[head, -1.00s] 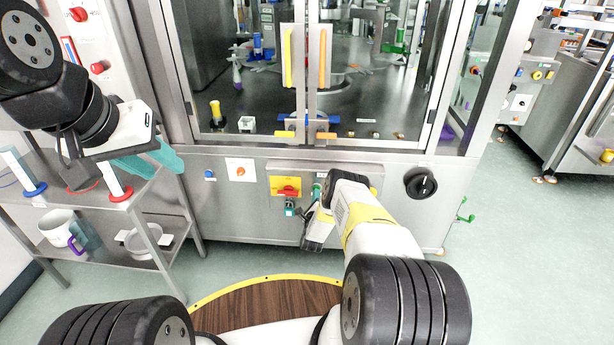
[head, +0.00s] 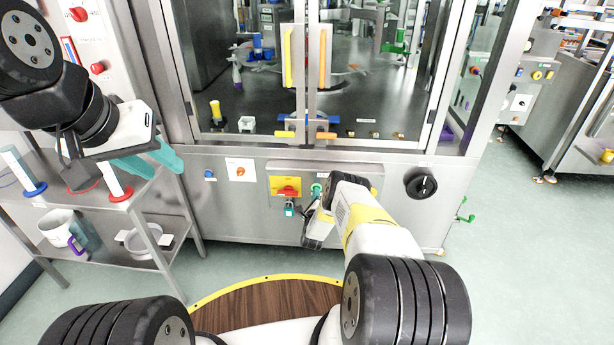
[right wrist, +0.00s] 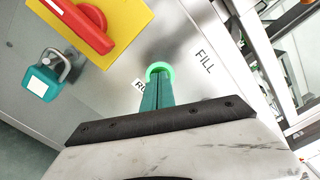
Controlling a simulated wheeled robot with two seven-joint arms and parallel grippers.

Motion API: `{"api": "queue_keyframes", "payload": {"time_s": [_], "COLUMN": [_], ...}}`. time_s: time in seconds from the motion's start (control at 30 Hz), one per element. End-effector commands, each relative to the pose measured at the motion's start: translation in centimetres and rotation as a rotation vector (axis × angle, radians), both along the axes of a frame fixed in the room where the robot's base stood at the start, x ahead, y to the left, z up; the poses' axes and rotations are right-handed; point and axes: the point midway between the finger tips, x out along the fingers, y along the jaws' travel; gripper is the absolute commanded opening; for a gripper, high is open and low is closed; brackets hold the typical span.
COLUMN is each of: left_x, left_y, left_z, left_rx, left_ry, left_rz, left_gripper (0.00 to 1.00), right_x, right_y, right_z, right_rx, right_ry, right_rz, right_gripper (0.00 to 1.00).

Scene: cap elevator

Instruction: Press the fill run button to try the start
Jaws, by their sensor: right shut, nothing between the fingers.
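The fill run button (head: 316,188) is on the steel front panel, right of a yellow plate with a red switch. In the right wrist view it shows as a bright green ring (right wrist: 160,67) beside the FILL lettering, its lower part covered by my fingers. My right gripper (right wrist: 157,82) is shut and empty, its teal fingertips in front of the ring. I cannot tell whether they press on it. In the head view those fingers are mostly hidden by my wrist. My left gripper (head: 166,165) is open and empty, above the shelf at the left.
The red rotary switch (head: 287,190) on its yellow plate has a teal padlock (right wrist: 41,82) hanging beneath it. A black knob (head: 421,183) is to the right. Glass doors with yellow and orange handles are above. A shelf rack (head: 150,215) with a mug stands left.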

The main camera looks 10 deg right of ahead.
Motion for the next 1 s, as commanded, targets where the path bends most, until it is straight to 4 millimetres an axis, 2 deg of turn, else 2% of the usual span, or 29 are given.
{"api": "queue_keyframes", "payload": {"time_s": [0.17, 0.8, 1.0], "left_x": [0.0, 0.0, 0.0], "left_y": [0.0, 0.0, 0.0], "left_z": [0.0, 0.0, 0.0], "left_rx": [0.000, 0.000, 0.000], "left_ry": [0.000, 0.000, 0.000], "left_rz": [0.000, 0.000, 0.000], "left_gripper": [0.36, 0.36, 0.36], "right_x": [-0.5, -4.8, -5.3], "right_y": [0.2, 1.3, 1.5], "right_z": [0.0, 0.0, 0.0], "right_rx": [0.000, -0.001, 0.000], "right_ry": [0.000, 0.001, 0.000], "right_rz": [0.000, -0.001, 0.000], "right_gripper": [0.00, 0.00, 0.00]}}
